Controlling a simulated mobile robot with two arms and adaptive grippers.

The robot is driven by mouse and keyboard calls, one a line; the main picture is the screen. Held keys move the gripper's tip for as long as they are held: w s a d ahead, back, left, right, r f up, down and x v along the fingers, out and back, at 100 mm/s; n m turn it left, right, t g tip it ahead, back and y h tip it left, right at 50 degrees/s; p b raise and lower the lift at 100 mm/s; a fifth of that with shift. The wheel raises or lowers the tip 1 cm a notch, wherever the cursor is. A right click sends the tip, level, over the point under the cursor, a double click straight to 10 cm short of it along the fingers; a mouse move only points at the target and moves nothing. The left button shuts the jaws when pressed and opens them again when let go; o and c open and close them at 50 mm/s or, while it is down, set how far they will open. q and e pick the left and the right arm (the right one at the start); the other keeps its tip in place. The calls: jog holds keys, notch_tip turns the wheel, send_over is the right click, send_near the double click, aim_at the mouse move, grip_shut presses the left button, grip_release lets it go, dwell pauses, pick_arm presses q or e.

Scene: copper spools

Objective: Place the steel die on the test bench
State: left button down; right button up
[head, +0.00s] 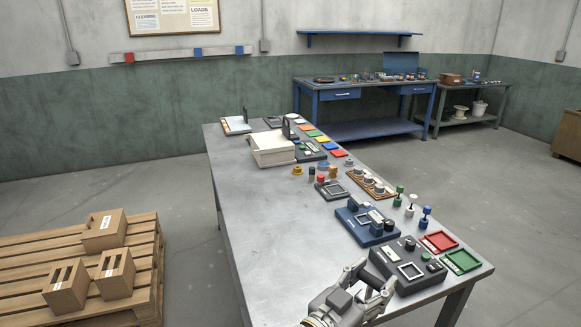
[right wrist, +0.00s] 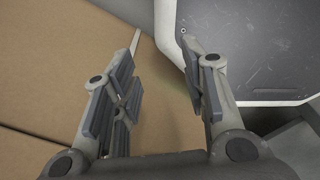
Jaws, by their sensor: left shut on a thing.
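My left gripper (head: 376,279) is low in the head view, over the near end of the long grey metal table (head: 262,225), just left of a dark grey device (head: 408,268) with a pale square on top. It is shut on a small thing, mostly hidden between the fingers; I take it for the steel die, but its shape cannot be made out. No other steel die can be picked out. My right gripper (right wrist: 163,62) shows in the right wrist view, fingers apart and empty, above a brown surface. Which table is the test bench is not marked.
A blue device (head: 366,222), a red tray (head: 438,242) and a green tray (head: 462,262) crowd the table's right edge. Its left and middle are bare. A blue workbench (head: 340,94) stands at the back. A wooden pallet (head: 30,250) with boxes lies at the left.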

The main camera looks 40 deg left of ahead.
pick_arm(q)
jog(key=w+r+p, duration=0.1)
jog(key=w+r, duration=0.4)
jog(key=r, duration=0.1)
jog(key=w+a+f, duration=0.8)
jog(key=a+f, duration=0.4)
jog(key=shift+a+f, duration=0.15)
jog(key=shift+a, duration=0.25)
pick_arm(e)
jog(key=shift+w+a+r, duration=0.15)
jog(key=shift+w+r, duration=0.45)
jog(key=shift+r, duration=0.15)
pick_arm(q)
jog(key=shift+f, duration=0.1)
pick_arm(e)
jog(key=shift+f, duration=0.1)
pick_arm(q)
jog(key=c, duration=0.6)
grip_release()
jog(key=shift+s+d+f, duration=0.1)
jog(key=shift+f, duration=0.05)
